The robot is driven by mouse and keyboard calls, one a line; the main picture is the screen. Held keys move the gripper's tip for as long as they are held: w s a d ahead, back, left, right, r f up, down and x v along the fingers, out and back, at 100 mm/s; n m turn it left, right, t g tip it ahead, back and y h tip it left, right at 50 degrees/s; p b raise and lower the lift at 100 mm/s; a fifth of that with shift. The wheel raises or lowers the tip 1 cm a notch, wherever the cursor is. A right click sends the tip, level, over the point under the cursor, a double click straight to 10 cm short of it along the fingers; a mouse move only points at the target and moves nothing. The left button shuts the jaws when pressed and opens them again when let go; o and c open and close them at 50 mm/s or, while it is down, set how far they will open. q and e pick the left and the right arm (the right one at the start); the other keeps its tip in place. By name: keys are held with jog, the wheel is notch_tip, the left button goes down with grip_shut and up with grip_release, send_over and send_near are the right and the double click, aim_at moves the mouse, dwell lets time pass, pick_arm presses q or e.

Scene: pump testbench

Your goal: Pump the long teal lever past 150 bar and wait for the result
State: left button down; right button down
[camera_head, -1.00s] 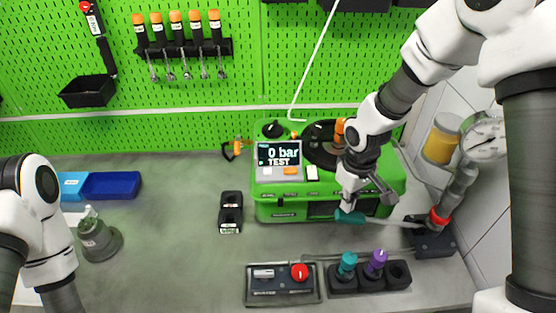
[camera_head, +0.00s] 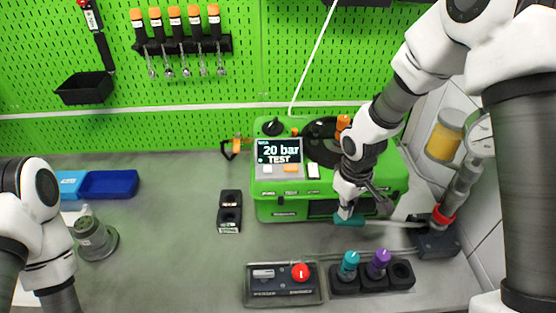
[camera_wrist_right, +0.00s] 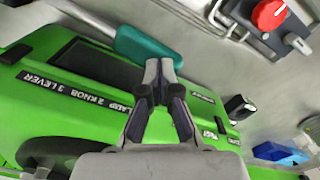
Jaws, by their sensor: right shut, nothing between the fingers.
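The long lever's teal grip (camera_head: 349,219) is low in front of the green test unit (camera_head: 283,209). Its light rod (camera_head: 395,223) runs right to the pump (camera_head: 436,238). My right gripper (camera_head: 345,212) is shut with nothing between its fingers, its tips at the teal grip. In the right wrist view my right gripper (camera_wrist_right: 158,66) is shut, its tips beside the teal grip (camera_wrist_right: 148,47); I cannot tell if they touch it. The display (camera_head: 279,152) reads 20 bar and TEST. My left arm shows at the left edge; its gripper is out of view.
A panel with a red knob (camera_head: 300,272) and a black holder with a teal-topped piece (camera_head: 348,266) and a purple-topped piece (camera_head: 378,263) stand in front. A small black block (camera_head: 230,212) stands left of the unit.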

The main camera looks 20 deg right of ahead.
aim_at(341, 221)
jog(key=shift+a+f+b, duration=0.15)
jog(key=shift+f+b, duration=0.55)
jog(key=shift+f, duration=0.6)
jog(key=shift+a+f+b, duration=0.1)
jog(key=shift+f+b, duration=0.55)
jog(key=shift+f, duration=0.6)
jog(key=shift+r, duration=0.1)
jog(key=r+p, duration=0.4)
jog(key=d+r+p, duration=0.1)
jog(key=r+p, duration=0.1)
jog(key=shift+r, duration=0.4)
jog(key=shift+f, duration=0.1)
